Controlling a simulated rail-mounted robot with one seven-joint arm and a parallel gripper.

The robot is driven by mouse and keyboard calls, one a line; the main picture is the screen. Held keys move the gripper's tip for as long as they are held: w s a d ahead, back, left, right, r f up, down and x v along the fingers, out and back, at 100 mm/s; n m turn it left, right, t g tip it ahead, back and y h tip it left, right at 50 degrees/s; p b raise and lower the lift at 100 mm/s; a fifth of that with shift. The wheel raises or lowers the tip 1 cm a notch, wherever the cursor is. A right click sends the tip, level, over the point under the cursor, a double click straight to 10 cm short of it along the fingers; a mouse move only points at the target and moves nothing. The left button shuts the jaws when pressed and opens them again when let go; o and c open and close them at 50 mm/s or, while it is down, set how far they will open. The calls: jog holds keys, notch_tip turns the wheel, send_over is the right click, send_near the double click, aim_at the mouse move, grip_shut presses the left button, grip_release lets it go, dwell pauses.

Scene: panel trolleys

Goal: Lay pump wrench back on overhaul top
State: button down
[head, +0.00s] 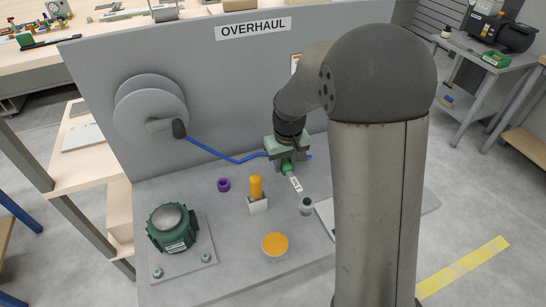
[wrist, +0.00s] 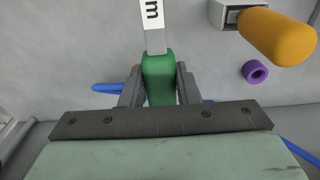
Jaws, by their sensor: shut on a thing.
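The pump wrench (head: 288,171) has a green handle and a grey shank with a white label. In the wrist view the green handle (wrist: 158,82) sits between the two fingers, and the label is only partly readable. My gripper (head: 286,164) is shut on the handle, also seen in the wrist view (wrist: 160,92). It is over the back of the grey overhaul top (head: 215,205), near the panel marked OVERHAUL (head: 253,29). I cannot tell whether the wrench touches the top. My arm hides the top's right part.
A blue hose (head: 212,152) runs from the reel (head: 150,108) behind my gripper. On the top stand a purple ring (head: 223,185), an orange-handled tool in a block (head: 256,187), an orange-lidded jar (head: 275,246), a small dark-capped bottle (head: 306,206) and a green pump (head: 172,229).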

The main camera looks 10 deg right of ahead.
jog(key=w+p, duration=0.1)
jog(key=w, duration=0.2)
jog(key=w+a+f, duration=0.1)
jog(key=w, duration=0.2)
jog(key=w+a+f+p, duration=0.1)
jog(key=w, duration=0.2)
jog(key=shift+w+a+f+p, duration=0.15)
jog(key=shift+w+p, duration=0.15)
jog(key=shift+w, duration=0.1)
notch_tip(320, 180, down, 4)
jog(key=shift+f+p, duration=0.1)
jog(key=shift+p, duration=0.6)
jog(key=shift+w+f, duration=0.2)
jog(key=shift+f, duration=0.1)
jog(key=shift+f, duration=0.2)
jog(key=c, duration=1.1)
grip_release()
jog(key=shift+r, duration=0.1)
